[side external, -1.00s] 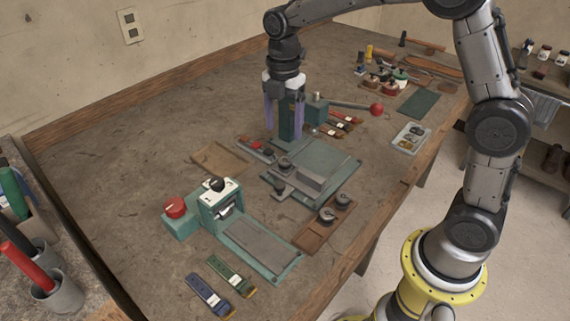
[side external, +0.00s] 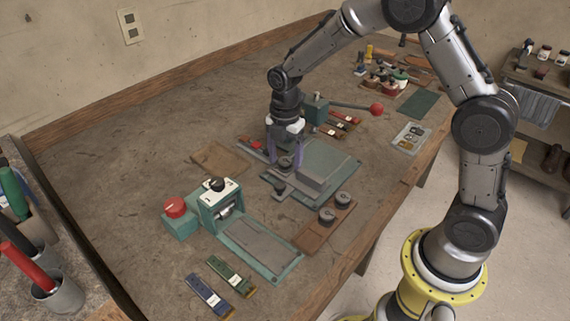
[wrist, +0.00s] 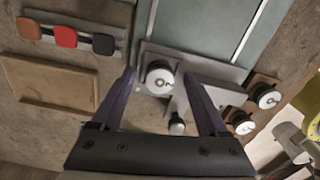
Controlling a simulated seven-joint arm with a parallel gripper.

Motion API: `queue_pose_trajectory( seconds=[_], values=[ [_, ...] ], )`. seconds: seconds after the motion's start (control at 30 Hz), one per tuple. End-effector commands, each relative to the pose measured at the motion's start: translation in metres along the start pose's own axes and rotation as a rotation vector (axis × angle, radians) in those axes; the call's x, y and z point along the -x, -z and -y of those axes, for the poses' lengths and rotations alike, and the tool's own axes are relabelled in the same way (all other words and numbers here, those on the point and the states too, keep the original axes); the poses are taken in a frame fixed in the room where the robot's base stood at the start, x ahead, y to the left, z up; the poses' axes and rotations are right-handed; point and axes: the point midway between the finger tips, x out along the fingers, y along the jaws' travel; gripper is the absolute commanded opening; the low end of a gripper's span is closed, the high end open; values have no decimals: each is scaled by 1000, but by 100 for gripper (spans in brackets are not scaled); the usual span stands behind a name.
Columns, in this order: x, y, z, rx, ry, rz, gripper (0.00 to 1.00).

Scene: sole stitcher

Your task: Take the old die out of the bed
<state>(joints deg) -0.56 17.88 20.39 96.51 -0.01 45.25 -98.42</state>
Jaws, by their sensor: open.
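The machine bed (side external: 335,160) is a teal plate with a grey metal block (side external: 312,177) on it. A round pale disc with a dark rim, apparently the old die (wrist: 160,80), sits at the edge of the grey metal in the wrist view. It also shows below my gripper in the side view (side external: 285,163). My gripper (wrist: 160,77) is open, its two purple fingers on either side of the disc, with nothing held. I cannot tell whether the fingers touch it. A small round knob (wrist: 177,125) stands on the grey arm beside the disc.
Two similar round pieces stand on a wooden board (side external: 312,233) at the bed's front right. A teal machine with a red knob (side external: 175,207) stands at front left. A wooden tray (wrist: 50,82) and a rack of coloured pieces (wrist: 66,36) lie close to my gripper.

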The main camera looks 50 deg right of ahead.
Motion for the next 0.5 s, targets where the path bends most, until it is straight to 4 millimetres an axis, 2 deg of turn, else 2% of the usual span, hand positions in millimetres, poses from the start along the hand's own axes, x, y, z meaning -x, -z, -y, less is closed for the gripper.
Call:
queue_pose_trajectory(
  seconds=[0.13,0.5],
  values=[
    [0,0,0,0,0,0,77],
    [1,0,0,0,0,0,10]
  ],
)
